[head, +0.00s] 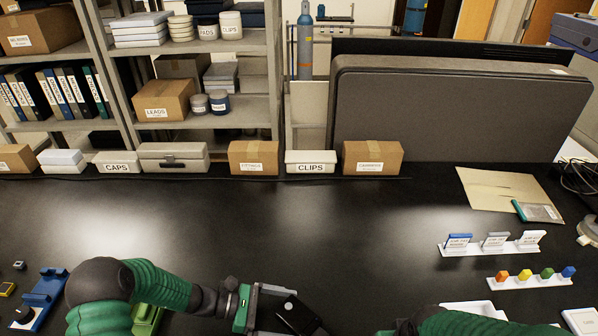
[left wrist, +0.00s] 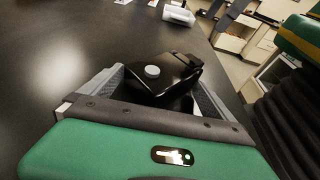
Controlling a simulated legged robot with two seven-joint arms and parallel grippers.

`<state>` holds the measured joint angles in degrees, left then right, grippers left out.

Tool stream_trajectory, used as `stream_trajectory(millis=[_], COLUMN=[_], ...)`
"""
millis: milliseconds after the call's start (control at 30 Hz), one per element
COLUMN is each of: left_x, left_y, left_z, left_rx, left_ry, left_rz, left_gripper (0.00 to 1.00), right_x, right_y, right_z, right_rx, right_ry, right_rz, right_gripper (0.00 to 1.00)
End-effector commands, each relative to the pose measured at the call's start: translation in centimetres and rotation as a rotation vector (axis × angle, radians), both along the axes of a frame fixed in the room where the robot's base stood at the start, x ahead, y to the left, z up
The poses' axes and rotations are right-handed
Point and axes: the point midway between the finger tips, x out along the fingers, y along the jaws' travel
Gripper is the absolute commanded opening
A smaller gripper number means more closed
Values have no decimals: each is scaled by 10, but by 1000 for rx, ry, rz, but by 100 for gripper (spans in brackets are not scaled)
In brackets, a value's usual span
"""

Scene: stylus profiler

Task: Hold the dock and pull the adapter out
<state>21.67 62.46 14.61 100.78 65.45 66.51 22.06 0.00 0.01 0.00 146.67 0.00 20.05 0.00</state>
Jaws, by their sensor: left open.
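My left gripper (head: 275,312) is at the bottom middle of the head view, low over the black bench. In the left wrist view its two grey fingers (left wrist: 155,95) stand apart, on either side of a black block (left wrist: 172,78) with a round grey knob on top. The block also shows in the head view (head: 299,316), cut by the lower edge. I cannot tell whether the fingers touch it, or which part is dock and which is adapter. My right arm enters at the bottom right of the head view; its gripper is out of frame.
A blue fixture (head: 45,289) and a green one (head: 147,318) sit at the left, partly behind my arm. A white rack of coloured pegs (head: 530,281) and a labelled card rack (head: 490,247) stand at the right. Boxes (head: 253,157) line the back. The bench middle is clear.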

Motion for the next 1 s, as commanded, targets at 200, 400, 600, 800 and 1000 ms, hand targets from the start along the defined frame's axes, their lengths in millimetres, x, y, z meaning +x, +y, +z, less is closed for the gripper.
stream_trajectory(millis=[200, 400, 600, 800, 1000], left_x=[0, 0, 0, 0, 0], left_y=[-3, -2, -2, -2, -2], left_z=[-1, -1, -1, -1, -1], left_rx=[0, 0, 0, 0, -1], left_ry=[1, 1, 1, 0, 0], left_rz=[-1, -1, -1, -1, -1], left_gripper=[100, 84, 58, 32, 6], right_x=[0, 0, 0, 0, 0], right_y=[0, 0, 0, 0, 0], right_z=[0, 0, 0, 0, 0], right_rx=[0, 0, 0, 0, 0], right_ry=[0, 0, 0, 0, 0], right_rz=[0, 0, 0, 0, 0], right_gripper=[89, 89, 89, 89, 89])
